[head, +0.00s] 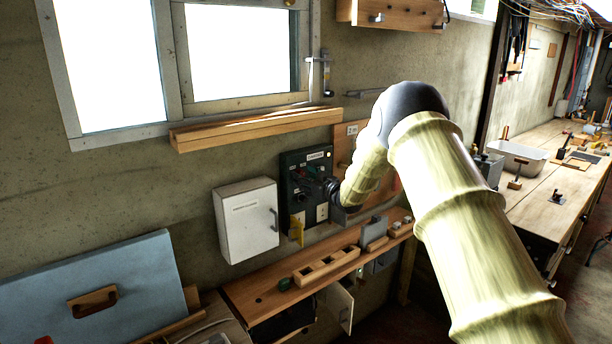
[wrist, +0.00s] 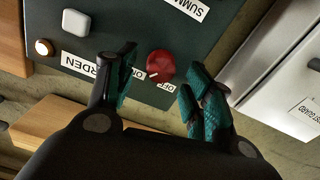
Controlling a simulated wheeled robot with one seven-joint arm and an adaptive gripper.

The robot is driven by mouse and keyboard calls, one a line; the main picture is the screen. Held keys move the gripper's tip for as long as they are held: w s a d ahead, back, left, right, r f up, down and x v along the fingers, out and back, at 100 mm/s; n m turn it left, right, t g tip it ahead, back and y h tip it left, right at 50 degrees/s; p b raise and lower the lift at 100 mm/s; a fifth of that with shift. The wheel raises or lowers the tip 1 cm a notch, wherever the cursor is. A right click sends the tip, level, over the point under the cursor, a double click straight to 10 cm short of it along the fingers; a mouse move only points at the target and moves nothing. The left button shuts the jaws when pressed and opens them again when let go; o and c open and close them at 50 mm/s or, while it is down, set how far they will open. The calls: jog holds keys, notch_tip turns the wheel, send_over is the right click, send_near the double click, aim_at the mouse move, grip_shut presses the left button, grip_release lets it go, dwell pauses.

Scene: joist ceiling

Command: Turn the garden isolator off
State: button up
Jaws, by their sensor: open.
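The isolator is a red round knob (wrist: 160,64) on a dark green panel (wrist: 110,28), beside a GARDEN label (wrist: 88,72), in the wrist view. ON and OFF are printed near the knob. Its small pale mark faces the lower left of the picture, seemingly nearer ON. My gripper (wrist: 161,76) is open, with one teal finger on each side of the knob. I cannot tell whether either finger touches it. In the head view the panel (head: 291,202) hangs on the wall under the window, and my gripper (head: 322,184) is in front of it, hiding the knob.
A wooden shelf (head: 250,293) with blocks runs below.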

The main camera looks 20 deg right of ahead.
jog(key=c, duration=1)
jog(key=shift+f+b, duration=0.1)
jog(key=shift+b, duration=0.45)
jog(key=shift+f+n+b, duration=0.15)
jog(key=shift+n+b, duration=0.55)
jog(key=shift+b, duration=0.2)
jog(key=n+b, duration=1.4)
jog(key=b, duration=0.6)
jog(key=shift+a, duration=0.15)
jog(key=shift+n, duration=0.4)
